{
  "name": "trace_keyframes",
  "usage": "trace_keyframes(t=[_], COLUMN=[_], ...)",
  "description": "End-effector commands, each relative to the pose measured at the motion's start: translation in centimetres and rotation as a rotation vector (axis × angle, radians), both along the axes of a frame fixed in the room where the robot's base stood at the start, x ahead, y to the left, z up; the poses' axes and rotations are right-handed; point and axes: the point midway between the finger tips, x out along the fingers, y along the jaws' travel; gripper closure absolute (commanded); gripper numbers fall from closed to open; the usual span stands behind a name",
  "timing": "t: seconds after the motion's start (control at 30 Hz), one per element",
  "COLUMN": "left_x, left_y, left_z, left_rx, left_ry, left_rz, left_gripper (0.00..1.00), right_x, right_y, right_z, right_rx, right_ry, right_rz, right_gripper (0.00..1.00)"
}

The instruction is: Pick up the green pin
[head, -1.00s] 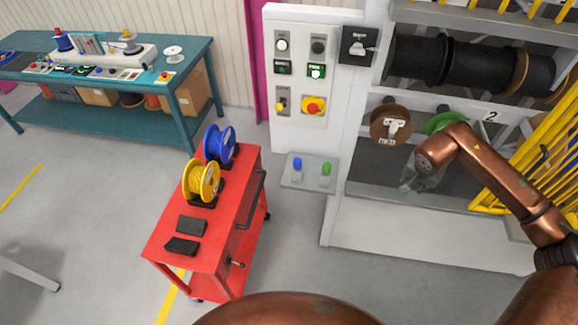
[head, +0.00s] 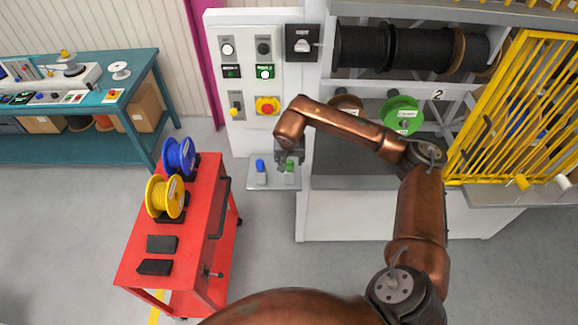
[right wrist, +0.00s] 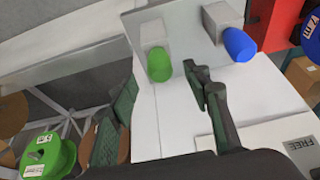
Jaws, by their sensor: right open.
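The green pin (head: 290,167) stands in a pale block on a small grey shelf (head: 262,184) below the control panel. It also shows in the right wrist view (right wrist: 159,65), its rounded green end toward the camera. The blue pin (head: 260,164) stands in a similar block to its left; it shows in the right wrist view (right wrist: 239,44) too. My right gripper (head: 288,160) is open and empty, just above the green pin. In the right wrist view its fingers (right wrist: 160,75) lie to either side of the green pin's end. My left gripper is out of view.
The control panel (head: 240,88) rises behind the shelf. A rack with a green reel (head: 402,112) and black reels stands to the right, beside a yellow grate (head: 515,110). A red cart (head: 192,230) with blue and yellow reels stands to the left.

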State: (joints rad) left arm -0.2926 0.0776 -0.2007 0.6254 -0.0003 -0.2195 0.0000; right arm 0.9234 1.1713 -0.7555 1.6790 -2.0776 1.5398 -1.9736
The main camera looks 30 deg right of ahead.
Motion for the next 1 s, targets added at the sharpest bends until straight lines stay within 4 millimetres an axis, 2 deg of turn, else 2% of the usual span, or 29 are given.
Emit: trace_keyframes(t=[0.2, 0.47, 1.0], left_x=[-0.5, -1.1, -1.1], left_y=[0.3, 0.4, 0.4], left_z=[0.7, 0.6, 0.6], left_rx=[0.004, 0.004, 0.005], left_ry=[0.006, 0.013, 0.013], left_rz=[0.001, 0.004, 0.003], left_gripper=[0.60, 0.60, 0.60], right_x=[0.9, 1.2, 1.2], right_y=[-0.6, -0.8, -0.7], right_z=[-3.0, -3.5, -3.5], right_rx=[0.001, 0.000, 0.000], right_ry=[0.003, 0.000, 0.000], right_rz=[-0.001, 0.000, 0.000], right_gripper=[0.56, 0.56, 0.92])
